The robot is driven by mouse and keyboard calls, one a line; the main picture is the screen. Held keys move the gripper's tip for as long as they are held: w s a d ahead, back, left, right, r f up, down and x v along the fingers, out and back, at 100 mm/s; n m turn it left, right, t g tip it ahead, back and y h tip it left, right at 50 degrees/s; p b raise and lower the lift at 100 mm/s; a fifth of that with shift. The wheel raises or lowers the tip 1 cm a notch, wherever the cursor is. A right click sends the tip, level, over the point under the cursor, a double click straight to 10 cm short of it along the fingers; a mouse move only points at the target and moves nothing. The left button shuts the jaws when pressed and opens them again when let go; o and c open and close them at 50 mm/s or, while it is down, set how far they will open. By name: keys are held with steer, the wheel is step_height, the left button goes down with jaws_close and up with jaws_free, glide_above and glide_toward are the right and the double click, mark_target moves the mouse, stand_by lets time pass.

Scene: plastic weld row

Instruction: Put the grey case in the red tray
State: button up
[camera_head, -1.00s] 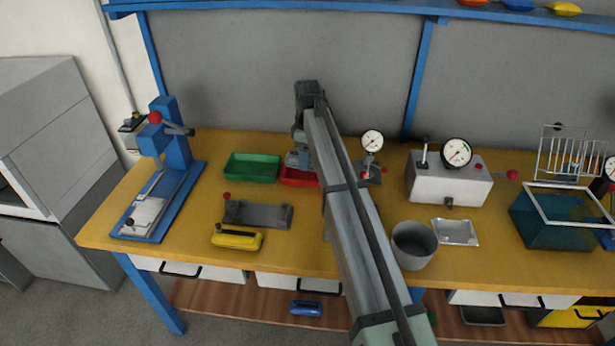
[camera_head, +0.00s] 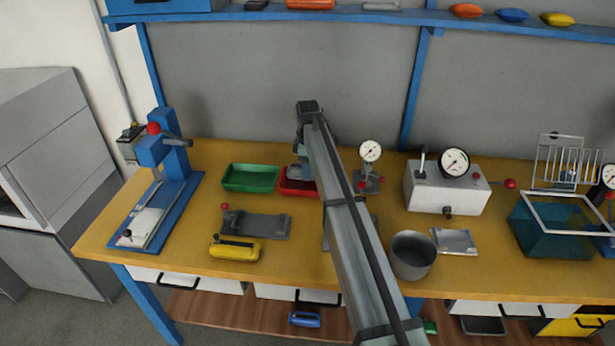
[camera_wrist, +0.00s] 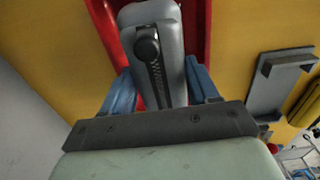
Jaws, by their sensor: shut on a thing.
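The grey case (camera_wrist: 155,50), with a dark zip-like strip and a round black knob on its face, is between the blue fingers of my gripper (camera_wrist: 160,88). My gripper is shut on it. The red tray (camera_wrist: 103,22) shows on both sides of the case in the wrist view, so the case is over or within it. Whether it touches the tray floor cannot be told. In the head view the red tray (camera_head: 290,189) is partly hidden by my arm, and a small grey part of the case (camera_head: 296,172) shows at it.
A green tray (camera_head: 250,178) stands just left of the red tray. A grey fixture (camera_head: 258,225) and a yellow case (camera_head: 235,249) lie in front. A dial gauge stand (camera_head: 369,170) is close on the right. A blue press (camera_head: 165,170) stands at the left.

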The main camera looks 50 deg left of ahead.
steer(key=shift+f, duration=1.8)
steer(key=shift+f, duration=0.2)
steer(key=o, duration=1.2)
step_height(320, 180, up, 12)
steer(key=shift+r, duration=0.2)
steer(key=shift+d, duration=0.1)
